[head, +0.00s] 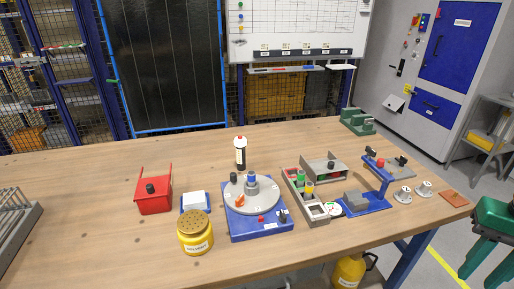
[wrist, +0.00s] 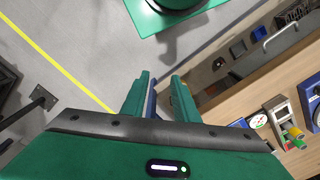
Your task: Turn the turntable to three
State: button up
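The turntable is a round grey disc (head: 265,203) on a blue base (head: 262,231), in the middle of the table in the head view. A grey hub with a blue top (head: 252,182) stands at its centre. A black knob (head: 234,178) and an orange-red piece (head: 240,200) are at its left side. A red button and a small black-and-grey part sit at the base's front. Numbers on the disc are too small to read. My gripper (wrist: 160,97) shows in the wrist view with its two green fingers apart and nothing between them. It is off the table, above floor.
A red bin (head: 154,203), a white block in a blue tray (head: 195,202) and a yellow solvent jar (head: 195,236) are left of the turntable. A black-and-white bottle (head: 240,153) stands behind it. A grey parts tray (head: 297,199) and blue stand (head: 377,187) are to its right.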

aim_at(262, 198)
jog(key=k, duration=0.5)
jog(key=u, duration=1.05)
jog(key=i, duration=0.8)
